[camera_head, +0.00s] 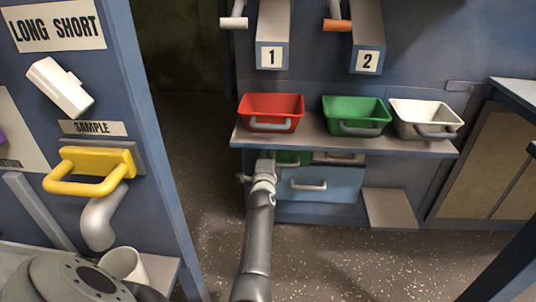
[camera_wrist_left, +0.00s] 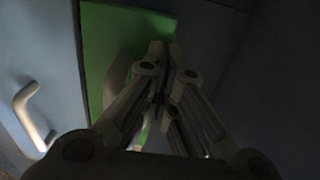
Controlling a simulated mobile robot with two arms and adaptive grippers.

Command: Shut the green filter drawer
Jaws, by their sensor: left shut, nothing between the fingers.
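The green filter drawer (camera_head: 301,157) shows as a small green front under the shelf in the head view, partly hidden by the shelf and my left gripper. In the left wrist view the green drawer front (camera_wrist_left: 104,42) is upright, with its handle mostly hidden behind my fingers. My left gripper (camera_head: 266,156) is shut and empty, its fingertips close together at the green front in the wrist view (camera_wrist_left: 164,52). I cannot tell whether they touch it, or how far the drawer stands out. My right gripper is not in view.
The shelf (camera_head: 400,149) above holds a red bin (camera_head: 271,105), a green bin (camera_head: 356,108) and a white bin (camera_head: 424,112). A blue drawer (camera_head: 330,190) with a grey handle lies below. A flat plate (camera_head: 390,208) stands at right. The left panel (camera_head: 150,190) has a yellow handle (camera_head: 85,185).

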